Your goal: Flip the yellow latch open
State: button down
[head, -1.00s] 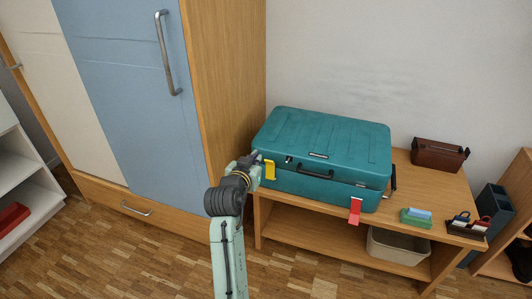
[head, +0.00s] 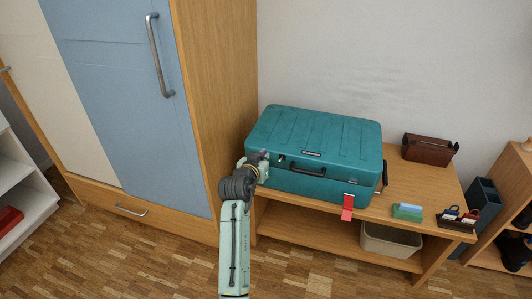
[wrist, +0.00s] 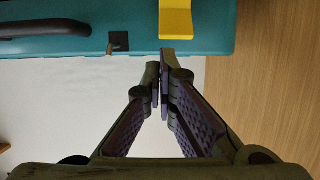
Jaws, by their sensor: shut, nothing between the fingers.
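The teal suitcase (head: 330,145) lies closed on a wooden bench. The yellow latch (wrist: 175,18) shows in the wrist view as a flat yellow plate on the teal case face; in the head view my gripper hides it. My gripper (head: 264,160) is at the left part of the case front. In the wrist view its fingertips (wrist: 160,72) are together and empty, just below the latch in the picture. I cannot tell whether they touch it. The red latch (head: 347,207) hangs down from the case front at the right.
The case's dark handle (head: 307,171) is right of my gripper. A tall cabinet (head: 215,110) stands close on the left. A green and blue block (head: 407,211), a brown box (head: 430,149) and a dark tray (head: 457,220) are on the bench right of the case.

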jog(key=shift+x, duration=1.4)
jog(key=shift+s+f, duration=0.1)
